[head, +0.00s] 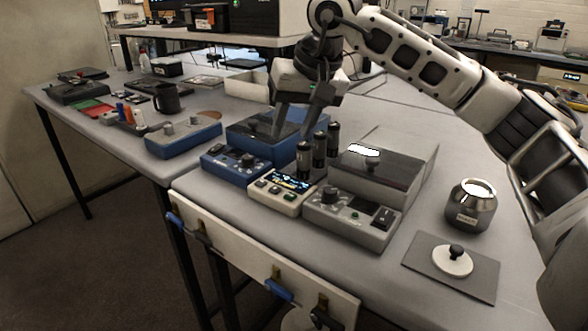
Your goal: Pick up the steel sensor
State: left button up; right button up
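Several dark upright cylinders with metallic caps stand close together in the middle of the bench: a front one (304,160), a middle one (319,150) and a rear one (333,140). I cannot tell for sure which thing is the steel sensor. A round steel pot (467,212) with a label and a bright open top stands at the right. My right gripper (293,132) points down with its fingers apart, just left of and behind the cylinders, over a blue box with a dark top (255,128). Nothing shows between the fingers. My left gripper is out of view.
Blue (236,168), cream (283,191) and grey (350,218) control boxes stand in front of the cylinders. A grey box (376,172) is right of them. A white knobbed lid (453,261) lies on a grey mat (482,284). A black mug (166,98) stands far left.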

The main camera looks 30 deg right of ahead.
jog(key=h, duration=0.2)
send_near(303, 157)
jog(key=x, duration=0.4)
jog(key=d+x, duration=0.1)
jog(key=x, duration=0.1)
jog(key=shift+w+d+b, duration=0.15)
jog(key=shift+w+b, duration=0.15)
jog(key=shift+w, duration=0.1)
jog(key=shift+t, duration=0.3)
jog(key=shift+x, duration=2.85)
jog(key=shift+w+r, duration=0.1)
jog(key=shift+r, duration=0.05)
jog(key=c, duration=0.8)
